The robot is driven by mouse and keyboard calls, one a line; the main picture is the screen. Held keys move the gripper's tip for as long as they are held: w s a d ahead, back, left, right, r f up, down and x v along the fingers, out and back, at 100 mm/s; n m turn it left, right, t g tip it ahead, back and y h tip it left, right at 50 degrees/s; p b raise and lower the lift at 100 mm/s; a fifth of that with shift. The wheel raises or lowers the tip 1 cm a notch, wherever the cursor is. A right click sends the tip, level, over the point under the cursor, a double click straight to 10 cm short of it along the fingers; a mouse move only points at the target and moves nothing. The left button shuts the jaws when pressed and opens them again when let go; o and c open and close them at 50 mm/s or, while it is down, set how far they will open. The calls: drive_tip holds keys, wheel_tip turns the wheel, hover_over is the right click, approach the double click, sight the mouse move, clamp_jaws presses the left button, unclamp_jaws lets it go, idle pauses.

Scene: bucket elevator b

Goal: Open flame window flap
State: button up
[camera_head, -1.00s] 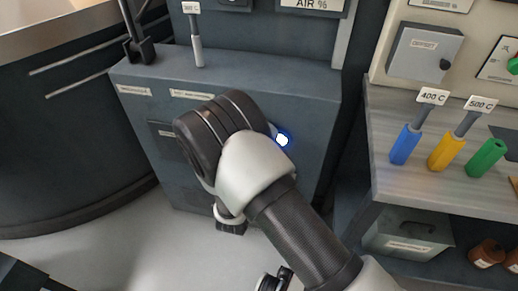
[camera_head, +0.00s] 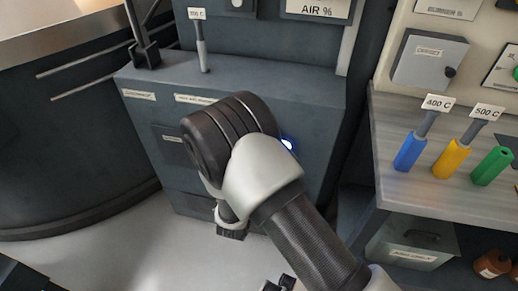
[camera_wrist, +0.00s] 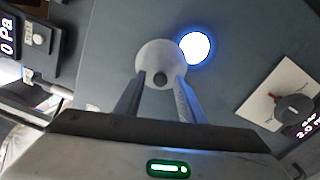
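The flame window (camera_wrist: 196,48) glows bright white and blue in the wrist view. It also shows as a small blue-white glow in the head view (camera_head: 287,144), partly covered by my arm. The flap, a pale grey round disc (camera_wrist: 152,54), lies just left of the glow, and the bright window is exposed beside it. A small dark round knob (camera_wrist: 160,80) shows at the disc's lower part. My gripper (camera_wrist: 161,80) has its two fingers apart, one on each side of the knob, with gaps visible. Whether the fingertips touch the disc is unclear. In the head view my arm hides the gripper.
A dial on a white plate (camera_wrist: 294,108) is right of the gripper; a panel with a pressure display (camera_wrist: 28,38) is at left. A grey lever (camera_head: 202,48) stands above the cabinet (camera_head: 300,95). A bench (camera_head: 390,180) with coloured handles stands right.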

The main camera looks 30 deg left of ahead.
drive_tip(key=p+v, duration=0.2)
drive_tip(key=v, duration=1.5)
drive_tip(key=shift+s, duration=0.2)
